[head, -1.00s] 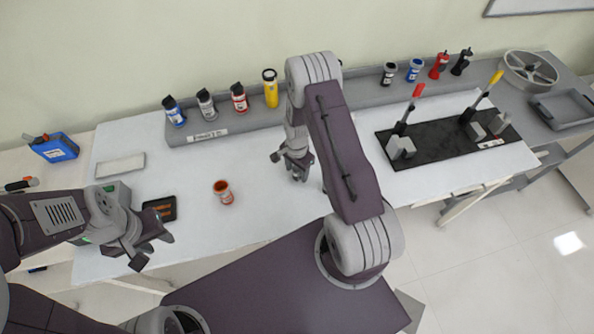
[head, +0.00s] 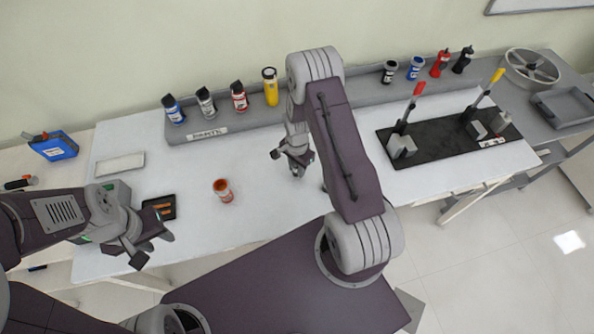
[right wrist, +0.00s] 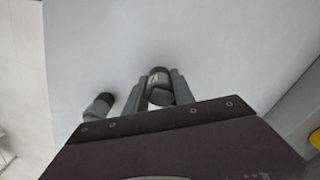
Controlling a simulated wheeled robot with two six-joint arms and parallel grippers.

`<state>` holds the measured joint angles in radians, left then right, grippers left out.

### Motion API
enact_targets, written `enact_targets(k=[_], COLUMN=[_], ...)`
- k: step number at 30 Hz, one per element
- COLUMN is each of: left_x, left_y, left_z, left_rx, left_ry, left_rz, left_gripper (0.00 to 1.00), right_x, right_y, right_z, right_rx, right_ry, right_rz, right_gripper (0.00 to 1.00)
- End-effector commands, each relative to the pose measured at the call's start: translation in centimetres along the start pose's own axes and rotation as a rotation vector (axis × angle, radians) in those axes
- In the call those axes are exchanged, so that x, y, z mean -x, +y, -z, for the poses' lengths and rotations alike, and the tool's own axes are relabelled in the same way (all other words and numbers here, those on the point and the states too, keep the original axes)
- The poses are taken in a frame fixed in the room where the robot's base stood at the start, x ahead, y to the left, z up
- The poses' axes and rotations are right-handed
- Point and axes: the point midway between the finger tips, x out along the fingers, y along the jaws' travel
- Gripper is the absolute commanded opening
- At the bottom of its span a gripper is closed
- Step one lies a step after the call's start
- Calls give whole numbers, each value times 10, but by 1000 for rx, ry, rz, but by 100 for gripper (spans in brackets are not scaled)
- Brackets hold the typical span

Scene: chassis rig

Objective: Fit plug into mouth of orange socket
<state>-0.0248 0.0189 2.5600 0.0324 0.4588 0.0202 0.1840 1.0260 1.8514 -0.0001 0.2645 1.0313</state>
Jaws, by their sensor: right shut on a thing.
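The orange socket (head: 223,191) stands upright on the white table, left of my right gripper, with its round mouth facing up. My right gripper (head: 296,163) is over the middle of the table. In the right wrist view, its fingers are shut on a grey plug (right wrist: 158,86) with a dark end. The plug is mostly hidden in the head view, so its height above the table is hard to tell. My left gripper (head: 152,250) is open and empty near the table's front left edge, apart from the socket.
A second grey cylinder with a dark cap (right wrist: 98,107) is left of the held plug in the right wrist view. A dark tray (head: 160,208) lies left of the socket. Several bottles line the grey rear shelf (head: 225,127). A black board (head: 440,143) with levers is at right.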

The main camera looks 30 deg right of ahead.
Motion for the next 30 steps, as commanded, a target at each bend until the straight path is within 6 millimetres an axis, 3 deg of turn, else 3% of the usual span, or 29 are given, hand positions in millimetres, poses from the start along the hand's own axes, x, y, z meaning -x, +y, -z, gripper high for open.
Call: enact_targets(k=[3, 12, 18, 30], left_x=[-10, -23, -27, -27], left_y=[0, 0, 0, 0], left_z=[-1, -2, -3, -3], left_rx=[0, 0, 0, 0], left_ry=[0, 0, 0, 0], left_rz=[0, 0, 0, 0], left_gripper=[36, 36, 36, 36], right_x=[22, 64, 86, 93], right_y=[-2, 69, 102, 112], right_z=[1, -21, -30, -34], right_rx=[0, -3, -2, 0], right_ry=[4, 2, 2, 0], right_rz=[7, 3, 2, 0], right_gripper=[0, 0, 0, 0])
